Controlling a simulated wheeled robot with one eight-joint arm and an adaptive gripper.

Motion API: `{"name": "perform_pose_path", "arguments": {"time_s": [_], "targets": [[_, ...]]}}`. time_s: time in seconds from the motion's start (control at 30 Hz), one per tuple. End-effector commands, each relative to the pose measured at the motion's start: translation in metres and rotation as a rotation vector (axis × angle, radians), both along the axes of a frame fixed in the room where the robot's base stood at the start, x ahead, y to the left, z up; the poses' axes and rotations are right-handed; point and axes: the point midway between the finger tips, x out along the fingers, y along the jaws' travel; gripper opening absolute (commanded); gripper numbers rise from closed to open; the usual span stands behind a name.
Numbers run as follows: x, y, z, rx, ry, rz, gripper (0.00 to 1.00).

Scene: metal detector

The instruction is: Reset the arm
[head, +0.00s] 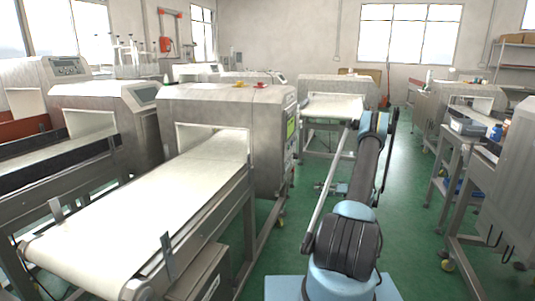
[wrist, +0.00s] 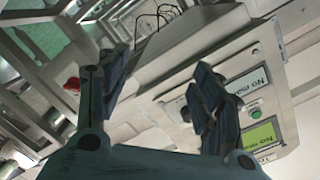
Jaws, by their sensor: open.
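My arm (head: 340,245) rises from the lower middle of the head view and reaches forward over the green floor, to the right of the nearest metal detector. My gripper (wrist: 160,85) shows in the wrist view with its two dark fingers wide apart. Nothing is held between them. A metal detector's panel (wrist: 245,100), with a grey and a green label or screen and a green button, lies behind the right finger. Whether the fingers touch anything is hard to tell. In the head view I cannot make out the fingers.
The near metal detector (head: 225,105) with its white conveyor belt (head: 150,205) fills the left. Another detector (head: 337,90) stands farther back. A cart (head: 465,150) and machines line the right. Green floor (head: 408,205) is clear between my arm and the cart.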

Motion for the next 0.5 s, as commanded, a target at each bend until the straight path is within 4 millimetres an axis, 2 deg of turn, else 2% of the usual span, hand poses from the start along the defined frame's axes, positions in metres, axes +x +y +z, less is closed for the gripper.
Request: {"name": "perform_pose_path", "arguments": {"time_s": [0.27,0.5], "targets": [[0.001,0.022,0.054,-0.077,0.088,0.003,0.60],[-0.008,0.046,0.104,-0.163,0.175,-0.001,0.60]]}}
